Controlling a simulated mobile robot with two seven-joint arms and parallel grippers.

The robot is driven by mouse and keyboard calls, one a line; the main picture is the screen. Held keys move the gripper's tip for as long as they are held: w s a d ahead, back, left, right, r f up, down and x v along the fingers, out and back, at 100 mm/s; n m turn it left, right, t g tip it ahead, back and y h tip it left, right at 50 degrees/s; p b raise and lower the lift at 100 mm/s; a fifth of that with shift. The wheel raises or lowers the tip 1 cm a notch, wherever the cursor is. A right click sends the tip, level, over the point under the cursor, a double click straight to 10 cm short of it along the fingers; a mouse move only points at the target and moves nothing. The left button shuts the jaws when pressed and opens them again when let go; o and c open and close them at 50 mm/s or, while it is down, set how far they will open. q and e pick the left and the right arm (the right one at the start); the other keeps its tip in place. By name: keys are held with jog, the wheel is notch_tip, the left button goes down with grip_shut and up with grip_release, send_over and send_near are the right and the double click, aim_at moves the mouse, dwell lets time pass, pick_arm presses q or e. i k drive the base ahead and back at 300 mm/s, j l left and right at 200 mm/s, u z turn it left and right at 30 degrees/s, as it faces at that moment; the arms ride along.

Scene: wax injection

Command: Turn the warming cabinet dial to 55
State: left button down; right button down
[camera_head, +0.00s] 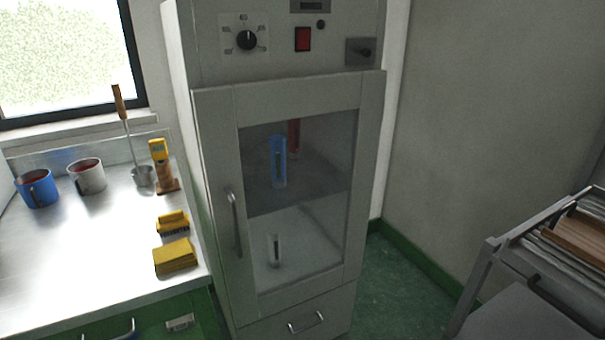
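The warming cabinet (215,130) is a tall grey unit with a closed glass door (300,215) and a vertical handle (234,222) on the door's left side. The dial (247,40) is a round black knob with a light pointer mark, on the panel above the door. Small labels surround it, too small to read, so I cannot tell its exact setting. Neither of my grippers shows in this view.
A metal rack (492,256) stands at right. Green floor (400,285) is clear between.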

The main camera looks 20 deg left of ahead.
aim_at(247, 40)
jog(key=k+l+u, duration=0.15)
jog(key=l+u, duration=0.2)
jog(key=k+l+u, duration=0.15)
jog(key=u, duration=0.2)
jog(key=k+l+u, duration=0.2)
jog(key=l+u, duration=0.2)
